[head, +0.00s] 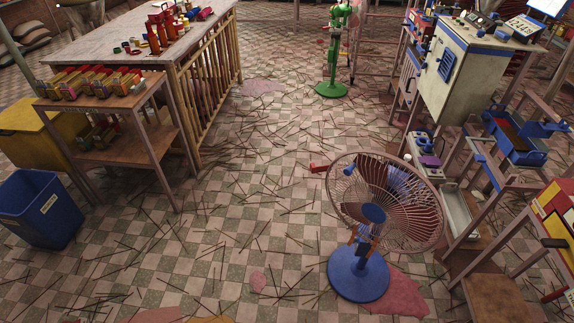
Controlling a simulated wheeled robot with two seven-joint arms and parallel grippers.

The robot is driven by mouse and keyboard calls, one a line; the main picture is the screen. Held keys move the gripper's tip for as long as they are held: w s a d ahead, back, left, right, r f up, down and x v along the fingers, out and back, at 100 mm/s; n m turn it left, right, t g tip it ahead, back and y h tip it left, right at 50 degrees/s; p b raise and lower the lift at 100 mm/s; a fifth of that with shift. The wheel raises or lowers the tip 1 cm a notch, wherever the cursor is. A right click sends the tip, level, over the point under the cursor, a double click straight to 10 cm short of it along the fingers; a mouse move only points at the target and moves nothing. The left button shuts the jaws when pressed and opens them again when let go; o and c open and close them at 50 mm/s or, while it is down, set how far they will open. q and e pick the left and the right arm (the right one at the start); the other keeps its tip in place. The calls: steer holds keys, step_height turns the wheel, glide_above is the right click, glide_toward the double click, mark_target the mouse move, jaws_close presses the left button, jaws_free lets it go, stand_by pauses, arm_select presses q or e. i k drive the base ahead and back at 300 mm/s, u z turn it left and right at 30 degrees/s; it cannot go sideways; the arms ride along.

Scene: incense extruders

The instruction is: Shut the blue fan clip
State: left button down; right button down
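A blue pedestal fan (374,214) with a round rusty wire cage stands on the tiled floor right of centre. Its round blue base (358,273) rests partly by a reddish patch on the floor. A small blue piece (348,170) shows at the upper left of the cage, with a small red part (319,168) sticking out to its left. Orange parts show at the fan's neck. I cannot make out which part is the clip or whether it is open. Neither of my grippers is in view.
A green fan (332,60) stands at the back. A wooden side table (128,150) and a blue bin (40,207) are at the left. A cream cabinet (470,75) and racks line the right. Thin sticks litter the open floor (240,190) between.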

mark_target(314, 170)
steer(key=u, duration=1.1)
steer(key=i, duration=2.85)
steer(key=z, duration=3.15)
